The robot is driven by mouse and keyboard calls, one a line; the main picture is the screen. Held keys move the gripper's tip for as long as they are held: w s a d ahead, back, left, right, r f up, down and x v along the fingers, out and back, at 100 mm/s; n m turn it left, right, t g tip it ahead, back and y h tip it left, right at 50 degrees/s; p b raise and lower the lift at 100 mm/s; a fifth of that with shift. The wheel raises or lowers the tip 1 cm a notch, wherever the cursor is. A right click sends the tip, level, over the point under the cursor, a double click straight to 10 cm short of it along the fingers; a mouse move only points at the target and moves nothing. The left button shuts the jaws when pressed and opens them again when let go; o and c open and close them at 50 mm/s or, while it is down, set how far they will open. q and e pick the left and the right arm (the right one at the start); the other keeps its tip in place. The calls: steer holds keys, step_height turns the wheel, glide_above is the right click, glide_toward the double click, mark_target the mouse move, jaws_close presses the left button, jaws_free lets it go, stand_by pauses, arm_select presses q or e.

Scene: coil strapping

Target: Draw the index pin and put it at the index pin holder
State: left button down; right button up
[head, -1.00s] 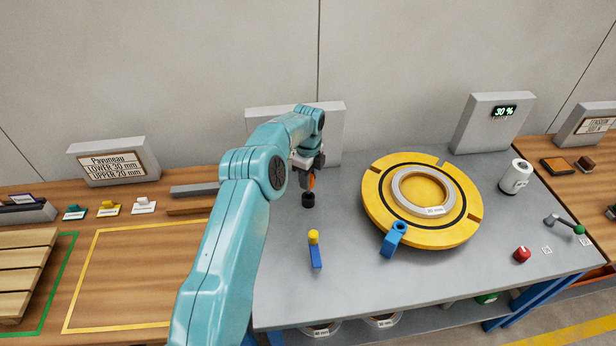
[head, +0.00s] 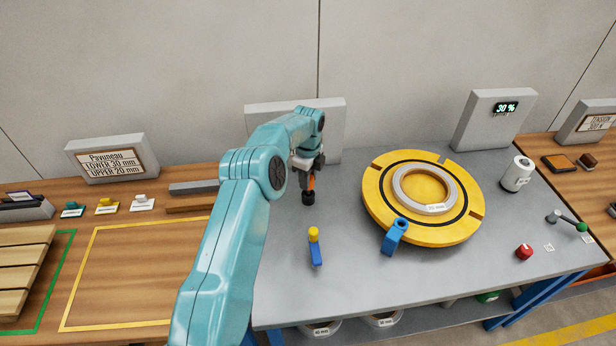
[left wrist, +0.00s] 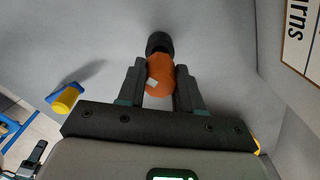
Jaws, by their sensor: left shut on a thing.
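My left gripper (head: 309,184) is shut on an orange handle, which I take for the index pin (left wrist: 160,74). In the head view the orange (head: 311,182) shows between the dark fingers. A round black piece, which looks like the index pin holder (head: 308,199), stands on the grey table right under it. It also shows just beyond the handle in the left wrist view (left wrist: 158,42). How deep the pin sits in it is hidden. A blue block with an open hole (head: 394,236) stands at the turntable's front edge. My right gripper is out of view.
A yellow turntable (head: 377,205) carries a pale ring (head: 399,187). A blue piece with a yellow knob (head: 314,248) stands nearer the front. A white canister (head: 517,174), a red knob (head: 524,252) and a green-tipped lever (head: 568,222) are at right. The table's front middle is clear.

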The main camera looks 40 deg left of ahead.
arm_select(q)
steer(key=shift+f+b, duration=0.95)
steer(key=shift+f, duration=0.55)
steer(key=c, duration=0.7)
jaws_free()
steer(key=shift+o, duration=0.2)
steer(key=shift+r, duration=0.1)
step_height(320, 180, up, 9)
steer(key=shift+r, duration=0.1)
step_height(320, 180, up, 7)
steer(key=p, duration=0.1)
